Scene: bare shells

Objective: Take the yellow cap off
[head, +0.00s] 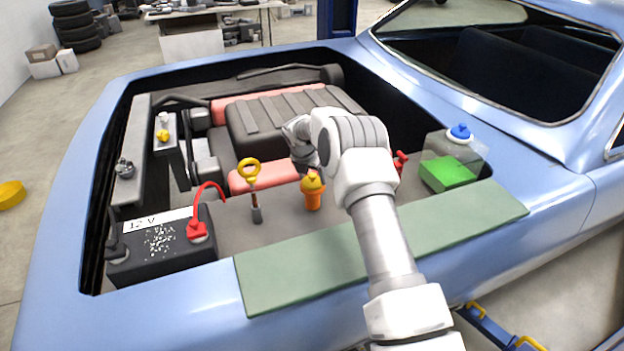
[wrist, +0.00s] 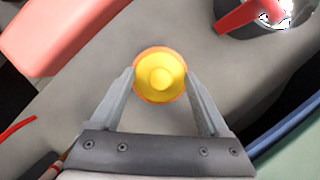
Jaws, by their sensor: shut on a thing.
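The yellow cap (head: 312,184) sits at the top of an upright orange neck (head: 313,202) in the engine bay, just behind the green mat. In the wrist view the cap (wrist: 160,79) shows from above as a yellow disc with a round centre and an orange rim around it. My gripper (wrist: 160,82) is shut on the cap, one finger on each side. In the head view my gripper (head: 308,170) comes down over the cap from above and partly hides it. I cannot tell whether the cap is still seated or slightly lifted.
A yellow-ringed dipstick (head: 250,172) stands left of the neck. A black battery (head: 160,262) with red and black clamps is at the left. A green-filled tank (head: 450,172) with a blue cap stands at the right. A green mat (head: 290,270) covers the front edge.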

